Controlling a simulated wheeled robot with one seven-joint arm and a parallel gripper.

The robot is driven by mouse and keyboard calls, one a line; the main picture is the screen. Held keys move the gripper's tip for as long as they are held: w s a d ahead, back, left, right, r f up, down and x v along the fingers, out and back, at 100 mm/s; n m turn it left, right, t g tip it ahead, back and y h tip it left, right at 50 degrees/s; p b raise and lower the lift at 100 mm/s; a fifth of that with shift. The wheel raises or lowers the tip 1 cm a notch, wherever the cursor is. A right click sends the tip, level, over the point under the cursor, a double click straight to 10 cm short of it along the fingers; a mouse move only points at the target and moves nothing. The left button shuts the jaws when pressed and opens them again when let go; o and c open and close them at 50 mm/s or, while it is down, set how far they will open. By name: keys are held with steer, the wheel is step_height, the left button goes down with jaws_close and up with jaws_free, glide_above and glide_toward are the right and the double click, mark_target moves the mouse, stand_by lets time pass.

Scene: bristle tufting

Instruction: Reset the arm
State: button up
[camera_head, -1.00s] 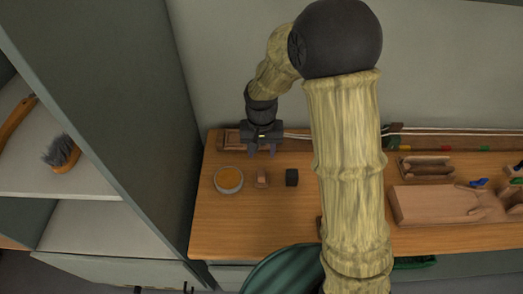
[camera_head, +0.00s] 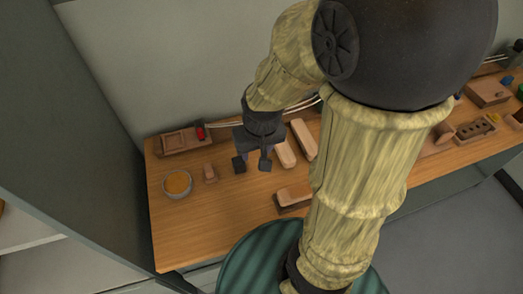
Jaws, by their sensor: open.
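My gripper (camera_head: 255,156) points down over the back left part of the wooden workbench (camera_head: 200,225). Its fingers are apart and I see nothing held between them. A small dark block (camera_head: 239,165) is right beside or just under the left finger; I cannot tell whether they touch. My arm is bent, with its large dark joint and thick pale links covering the right middle of the view and part of the bench.
A round dish with orange contents (camera_head: 177,184) and a small wooden block (camera_head: 210,173) stand left of the gripper. A wooden tray (camera_head: 180,141) lies behind. Pale wooden pieces (camera_head: 303,139) lie to the right. The bench's front left is bare. A grey cabinet side (camera_head: 95,150) rises at left.

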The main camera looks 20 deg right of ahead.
steer(key=shift+s+d+r, duration=0.1)
steer(key=shift+s+d, duration=0.35)
steer(key=shift+s, duration=0.2)
steer(key=shift+r, duration=0.1)
steer(key=p+v, duration=0.1)
steer(key=p, duration=0.1)
steer(key=p+v, duration=0.1)
steer(key=v, duration=0.1)
steer(key=shift+w+r+p, duration=0.3)
steer(key=shift+r+p, duration=0.05)
steer(key=shift+p, duration=0.05)
steer(key=shift+w, duration=0.1)
stand_by(0.4)
